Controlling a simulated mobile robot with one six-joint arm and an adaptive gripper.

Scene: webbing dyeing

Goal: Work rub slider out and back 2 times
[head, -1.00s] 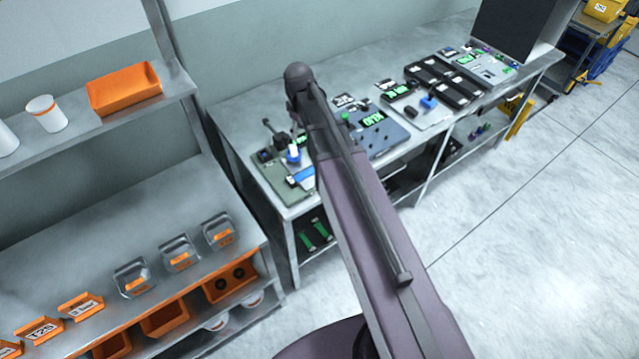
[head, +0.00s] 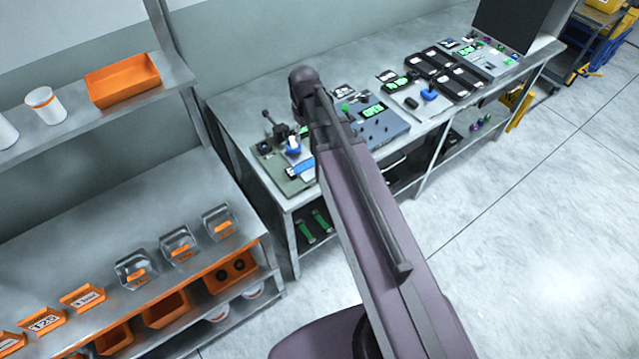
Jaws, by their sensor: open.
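A rub tester with a grey-green base (head: 287,181) sits at the near left end of the long workbench (head: 230,112). It carries a dark upright lever (head: 269,121), a blue-and-white knobbed part (head: 293,147) that looks like the rub slider, and a flat blue piece (head: 302,168). My arm crosses the middle of the head view and covers the tester's right side. My gripper cannot be made out, so its place relative to the slider is not shown.
Right of the tester are a grey-blue device with a green display (head: 373,110), a white panel with a blue knob (head: 429,93) and black trays (head: 440,70). A shelf with orange bins (head: 122,80) stands left. The floor (head: 520,230) at right is clear.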

